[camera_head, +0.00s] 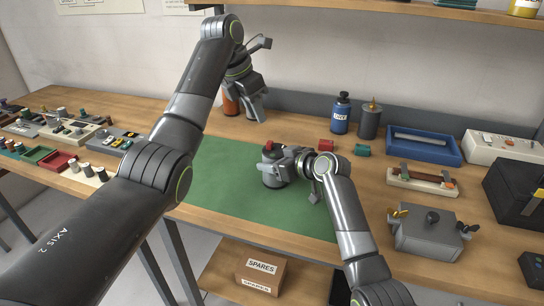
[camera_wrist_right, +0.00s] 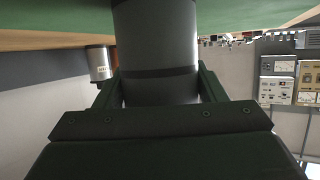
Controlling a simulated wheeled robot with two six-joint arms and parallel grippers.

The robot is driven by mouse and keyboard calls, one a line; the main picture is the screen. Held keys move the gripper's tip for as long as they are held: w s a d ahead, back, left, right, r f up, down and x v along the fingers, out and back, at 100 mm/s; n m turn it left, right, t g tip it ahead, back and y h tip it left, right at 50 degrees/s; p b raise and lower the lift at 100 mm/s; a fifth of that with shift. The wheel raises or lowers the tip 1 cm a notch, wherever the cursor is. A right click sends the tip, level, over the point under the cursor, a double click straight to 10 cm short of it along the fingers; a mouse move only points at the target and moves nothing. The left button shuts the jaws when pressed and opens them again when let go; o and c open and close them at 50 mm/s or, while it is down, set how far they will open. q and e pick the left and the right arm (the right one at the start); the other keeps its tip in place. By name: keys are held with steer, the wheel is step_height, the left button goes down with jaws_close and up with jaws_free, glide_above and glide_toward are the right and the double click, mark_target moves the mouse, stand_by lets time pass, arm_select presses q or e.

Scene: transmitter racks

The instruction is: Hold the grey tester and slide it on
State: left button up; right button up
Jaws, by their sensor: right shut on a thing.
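The grey tester, a grey cylinder with a red top (camera_head: 268,147), is at the back middle of the green mat (camera_head: 225,190). My right gripper (camera_head: 275,168) is shut on it from the right. The right wrist view shows its dark grey round body (camera_wrist_right: 155,45) between the fingers (camera_wrist_right: 158,95). The jaws hide part of it, and I cannot tell whether its base touches the mat. My left gripper (camera_head: 256,108) hangs over the back of the bench, pointing down, with its fingers apart and nothing seen between them.
An orange jar (camera_head: 230,101) stands just behind my left gripper. A blue bottle (camera_head: 341,113), a grey can (camera_head: 370,121) and a blue tray (camera_head: 420,158) are at the back right. The mat's front is clear.

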arm_select(q)
steer(key=shift+w+a+m, duration=0.1)
steer(key=shift+a+m, duration=0.2)
steer(key=shift+m, duration=0.4)
jaws_close()
steer(key=a+m+h, duration=0.2)
steer(key=a+m, duration=0.2)
steer(key=m, duration=1)
steer(key=w+a+f+m+h, duration=0.1)
steer(key=a+m, duration=0.4)
steer(key=m, duration=0.9)
steer(key=shift+w+m+h, duration=0.15)
steer(key=shift+m+h, duration=0.25)
